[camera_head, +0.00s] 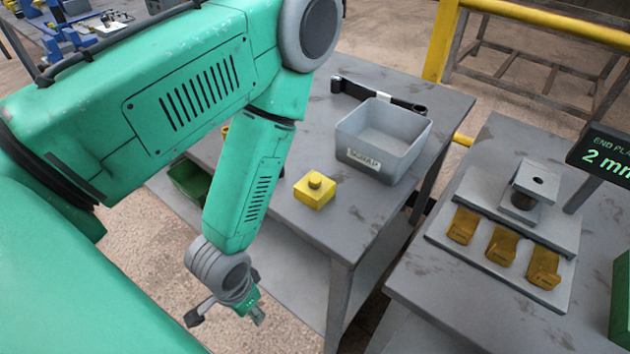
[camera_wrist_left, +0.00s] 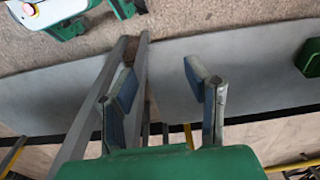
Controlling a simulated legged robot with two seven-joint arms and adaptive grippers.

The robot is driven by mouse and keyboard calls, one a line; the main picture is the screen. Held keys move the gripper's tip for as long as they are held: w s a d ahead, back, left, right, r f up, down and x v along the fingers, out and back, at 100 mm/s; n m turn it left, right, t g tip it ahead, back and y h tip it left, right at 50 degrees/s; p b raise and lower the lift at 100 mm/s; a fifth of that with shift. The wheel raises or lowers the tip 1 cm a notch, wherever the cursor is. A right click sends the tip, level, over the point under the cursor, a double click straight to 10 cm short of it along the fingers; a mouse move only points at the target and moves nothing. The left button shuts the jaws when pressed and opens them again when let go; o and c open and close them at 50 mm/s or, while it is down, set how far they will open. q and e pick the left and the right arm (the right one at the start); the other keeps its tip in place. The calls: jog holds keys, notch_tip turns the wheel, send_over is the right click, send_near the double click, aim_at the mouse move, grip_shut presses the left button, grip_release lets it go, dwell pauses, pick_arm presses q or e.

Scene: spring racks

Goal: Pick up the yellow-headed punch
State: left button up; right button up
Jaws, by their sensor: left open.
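A small bit of something yellow (camera_head: 225,131) shows behind my left arm, mostly hidden. My left gripper (camera_head: 228,312) hangs beyond the table's left front edge, below and left of the yellow block, apart from it. In the left wrist view the left gripper (camera_wrist_left: 160,84) is open, with nothing between its fingers. No punch shows in that view. My right gripper is not in view.
A grey scrap bin (camera_head: 384,140) stands behind the yellow block, with a dark bar (camera_head: 378,95) behind it. A green bin (camera_head: 188,181) is partly hidden by my arm. A second table at right holds a grey fixture (camera_head: 500,215) with brass-coloured pieces and a display (camera_head: 603,155).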

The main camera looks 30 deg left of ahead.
pick_arm(q)
jog(key=shift+o, duration=0.3)
jog(key=shift+d+r, duration=0.1)
jog(key=shift+d, duration=0.15)
